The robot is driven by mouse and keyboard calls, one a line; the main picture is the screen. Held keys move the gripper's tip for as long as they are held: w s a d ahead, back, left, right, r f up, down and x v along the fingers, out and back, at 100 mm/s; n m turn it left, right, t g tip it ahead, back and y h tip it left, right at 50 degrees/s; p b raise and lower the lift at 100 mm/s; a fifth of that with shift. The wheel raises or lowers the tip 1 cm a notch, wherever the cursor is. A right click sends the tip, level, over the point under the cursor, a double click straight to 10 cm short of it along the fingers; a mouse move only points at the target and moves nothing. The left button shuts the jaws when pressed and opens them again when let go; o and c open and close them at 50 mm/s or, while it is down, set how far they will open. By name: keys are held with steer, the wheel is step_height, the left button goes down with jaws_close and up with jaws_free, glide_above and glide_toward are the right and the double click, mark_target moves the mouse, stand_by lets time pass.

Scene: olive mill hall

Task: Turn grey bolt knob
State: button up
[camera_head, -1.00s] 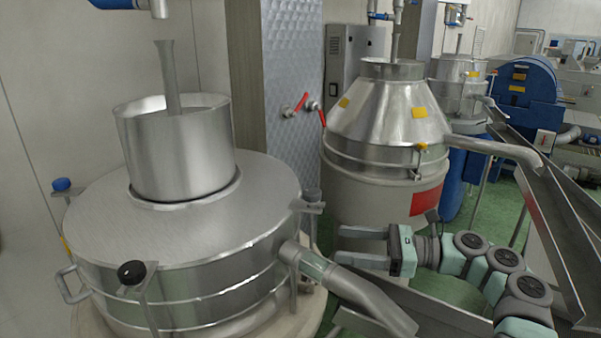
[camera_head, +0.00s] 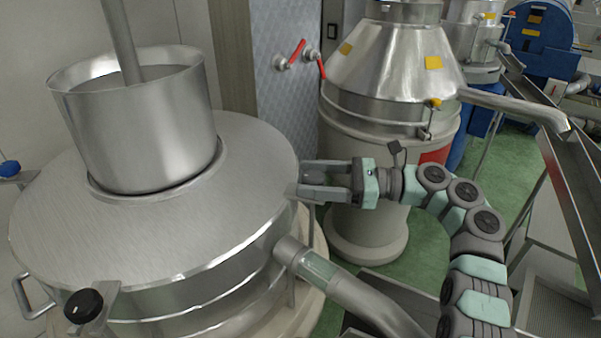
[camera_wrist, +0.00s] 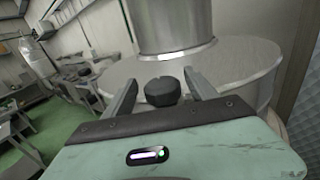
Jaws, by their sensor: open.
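The grey bolt knob (camera_head: 315,177) sits at the right edge of the round steel vat's lid (camera_head: 250,158). My gripper (camera_head: 303,178) reaches in from the right, with one finger on each side of the knob. In the wrist view, the dark grey knob (camera_wrist: 162,92) shows between the two open fingers (camera_wrist: 161,82), with a visible gap on either side. The fingers partly hide the knob and its bracket in the head view.
A black knob (camera_head: 84,306) and a blue knob (camera_head: 10,168) are at other points of the vat's rim. A steel cylinder (camera_head: 140,130) rises from the lid. An outlet pipe (camera_head: 335,280) slopes down below my gripper. A conical vessel (camera_head: 395,60) stands behind.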

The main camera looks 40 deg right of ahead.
steer(key=shift+x, duration=1.3)
steer(key=shift+w, duration=0.1)
steer(key=shift+c, duration=0.4)
steer(key=c, duration=1.3)
